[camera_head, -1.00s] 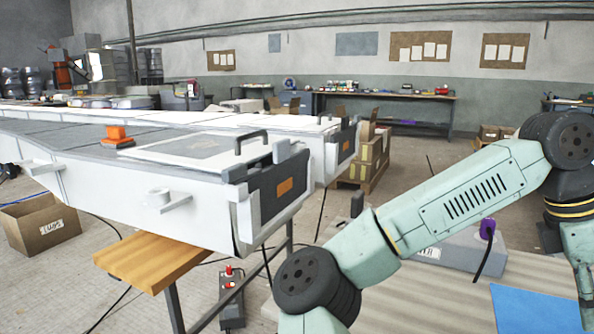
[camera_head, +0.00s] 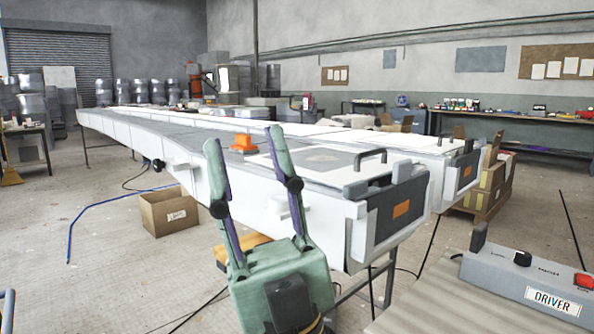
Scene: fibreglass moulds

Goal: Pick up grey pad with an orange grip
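The grey pad (camera_head: 244,152) with its orange grip (camera_head: 243,140) lies on the top of the long white mould (camera_head: 345,218), left of a white sheet with a grey patch. Little of the pad's grey shows beneath the grip. My gripper (camera_head: 243,136) stands in the foreground, its two long fingers pointing up and spread wide apart. It is open and empty. In the picture the pad appears between the fingertips, but it looks farther away, beyond the gripper, and nothing shows contact.
A black handle (camera_head: 370,156) rises at the mould's near end. A cardboard box (camera_head: 169,213) stands on the floor at left. A grey driver box (camera_head: 522,283) with a red button sits at right. A second mould end (camera_head: 458,178) lies behind.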

